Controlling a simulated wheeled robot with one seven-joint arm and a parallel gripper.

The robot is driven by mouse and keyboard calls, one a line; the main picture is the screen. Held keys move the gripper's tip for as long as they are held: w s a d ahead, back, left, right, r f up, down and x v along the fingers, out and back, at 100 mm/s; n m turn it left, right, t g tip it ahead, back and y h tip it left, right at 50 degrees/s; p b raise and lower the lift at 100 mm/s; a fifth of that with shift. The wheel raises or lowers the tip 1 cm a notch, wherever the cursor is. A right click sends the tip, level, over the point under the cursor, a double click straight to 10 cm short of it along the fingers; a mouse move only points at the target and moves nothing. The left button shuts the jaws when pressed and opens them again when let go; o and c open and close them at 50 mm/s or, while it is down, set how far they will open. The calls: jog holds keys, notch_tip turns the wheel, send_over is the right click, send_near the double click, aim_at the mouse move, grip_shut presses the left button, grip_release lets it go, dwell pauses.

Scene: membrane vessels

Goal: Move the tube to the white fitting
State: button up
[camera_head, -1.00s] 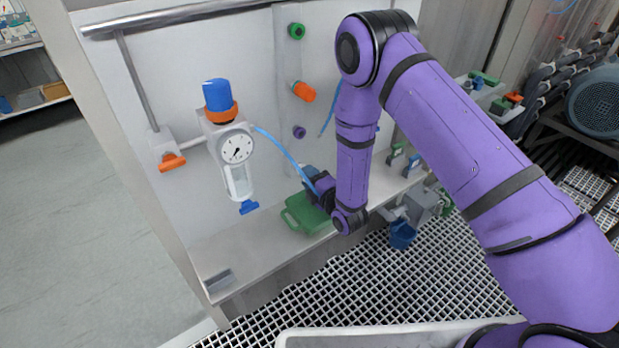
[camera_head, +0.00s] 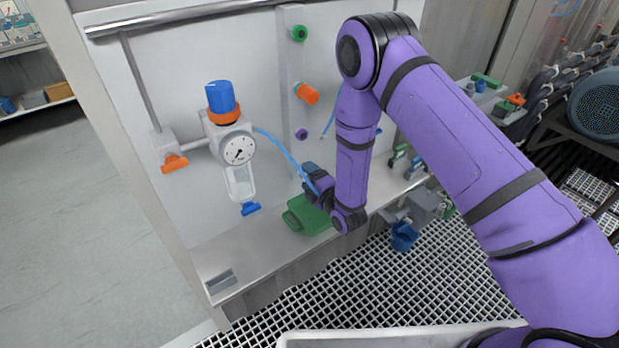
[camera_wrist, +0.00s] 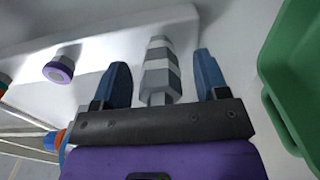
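The thin blue tube (camera_head: 280,148) runs from the side of the gauge unit down to the right, to my gripper. Its far end is hidden there in the head view. A white-and-grey banded fitting (camera_wrist: 160,70) stands on the white rail in the wrist view, between my two blue fingertips. My gripper (camera_wrist: 163,82) is open, with a gap visible on each side of the fitting. I cannot make out the tube in the wrist view or tell whether it touches the fitting. In the head view my gripper (camera_head: 311,180) is low against the panel and covers the fitting.
The rail carries a green port (camera_head: 299,33), an orange one (camera_head: 307,93) and a purple one (camera_head: 302,134). A green tray (camera_head: 306,216) is on the ledge just below my gripper. The gauge unit (camera_head: 237,150) is on the left.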

jog(key=v, duration=1.1)
jog(key=shift+w, duration=0.2)
